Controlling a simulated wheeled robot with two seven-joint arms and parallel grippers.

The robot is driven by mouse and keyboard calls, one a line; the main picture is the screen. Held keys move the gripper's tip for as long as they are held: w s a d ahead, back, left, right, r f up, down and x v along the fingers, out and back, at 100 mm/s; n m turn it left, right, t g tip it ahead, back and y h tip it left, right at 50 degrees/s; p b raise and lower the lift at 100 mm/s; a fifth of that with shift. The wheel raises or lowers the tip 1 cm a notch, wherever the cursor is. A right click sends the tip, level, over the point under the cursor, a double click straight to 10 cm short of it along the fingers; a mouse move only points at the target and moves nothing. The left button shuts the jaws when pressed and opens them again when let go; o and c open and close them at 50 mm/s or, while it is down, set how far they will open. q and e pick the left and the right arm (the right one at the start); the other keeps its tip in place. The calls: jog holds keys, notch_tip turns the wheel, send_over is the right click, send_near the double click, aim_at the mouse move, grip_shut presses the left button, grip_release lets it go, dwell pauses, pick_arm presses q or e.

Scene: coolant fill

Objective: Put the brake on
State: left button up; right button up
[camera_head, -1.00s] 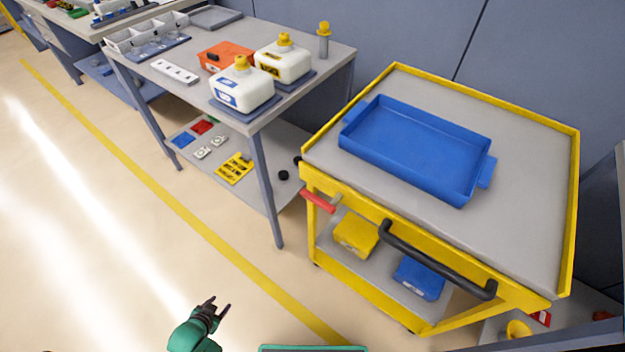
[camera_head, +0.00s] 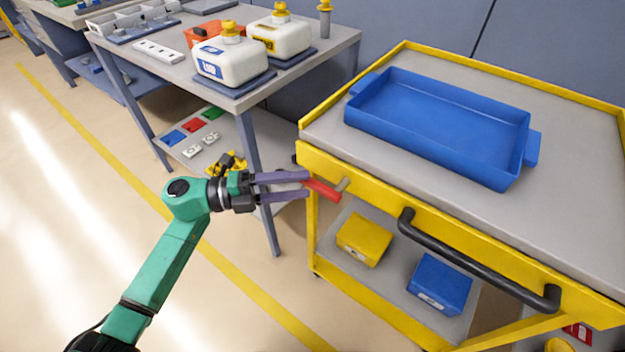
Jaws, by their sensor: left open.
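The yellow cart (camera_head: 330,166) stands at the right with a grey top. Its red brake lever (camera_head: 323,190) sticks out at the left end of the front side, pointing left and slightly up. My left gripper (camera_head: 306,186) is open, its two purple fingers pointing right at the lever's free end. The fingertips lie just left of the red lever or around its tip; I cannot tell whether they touch it. My right gripper is not in view.
A blue tray (camera_head: 440,134) lies on the cart top. A black handle (camera_head: 480,266) runs along the cart front. A yellow box (camera_head: 364,240) and a blue box (camera_head: 440,284) sit on the lower shelf. A bench (camera_head: 190,68) with white jugs stands behind left.

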aim_at(306, 185)
pick_arm(q)
jog(key=d, duration=0.3)
jog(key=shift+w+d, duration=0.3)
grip_shut()
dwell(1.1)
